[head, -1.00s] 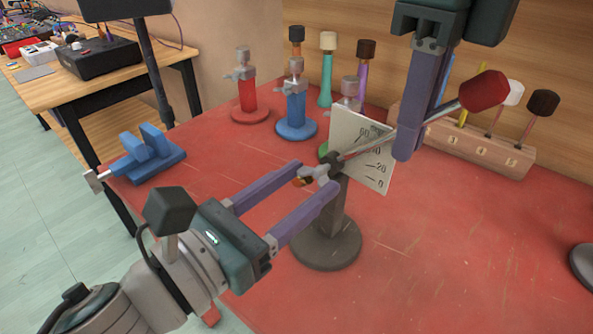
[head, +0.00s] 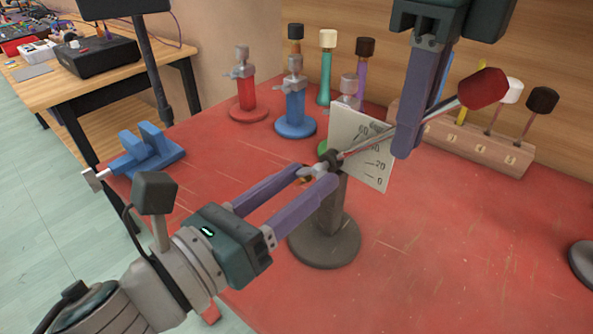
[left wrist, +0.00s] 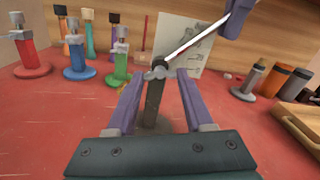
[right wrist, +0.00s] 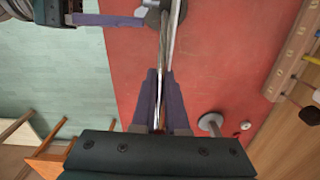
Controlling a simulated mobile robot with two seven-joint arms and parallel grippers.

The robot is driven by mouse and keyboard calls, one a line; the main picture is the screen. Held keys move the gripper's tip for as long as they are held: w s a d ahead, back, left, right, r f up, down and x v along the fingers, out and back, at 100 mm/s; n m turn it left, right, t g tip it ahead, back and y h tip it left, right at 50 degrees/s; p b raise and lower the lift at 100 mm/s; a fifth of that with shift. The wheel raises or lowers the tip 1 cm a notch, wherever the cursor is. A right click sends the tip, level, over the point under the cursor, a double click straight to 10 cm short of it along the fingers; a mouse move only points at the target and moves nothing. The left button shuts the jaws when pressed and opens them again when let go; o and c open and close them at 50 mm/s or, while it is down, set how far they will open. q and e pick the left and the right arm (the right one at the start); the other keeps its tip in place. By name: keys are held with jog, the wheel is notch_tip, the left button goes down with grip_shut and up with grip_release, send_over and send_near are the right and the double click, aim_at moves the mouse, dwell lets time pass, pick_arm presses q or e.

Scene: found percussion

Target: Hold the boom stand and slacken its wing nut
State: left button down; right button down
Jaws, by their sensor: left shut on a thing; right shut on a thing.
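The boom stand has a dark grey round base (head: 325,243), an upright post and a slanting metal boom (head: 441,111) with a red head (head: 483,88) at its upper right end. A pale scale card (head: 362,150) with numbers stands behind the joint. My left gripper (head: 312,173) is shut on the small grey wing nut (left wrist: 156,74) at the joint; its fingers partly hide the nut in the head view. My right gripper (right wrist: 161,80) comes down from above, shut on the boom (right wrist: 173,40) between the joint and the red head.
Red (head: 247,95), blue (head: 295,108) and green stands are behind on the red table (head: 450,250). A blue clamp block (head: 150,150) is at the left edge. A wooden rack (head: 470,147) with mallets stands at the back right. The front right is mostly clear.

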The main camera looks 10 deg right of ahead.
pick_arm(q)
jog(key=n, duration=0.4)
jog(key=shift+n, duration=2.9)
jog(key=shift+c, duration=1.4)
grip_release()
jog(key=v, duration=1.2)
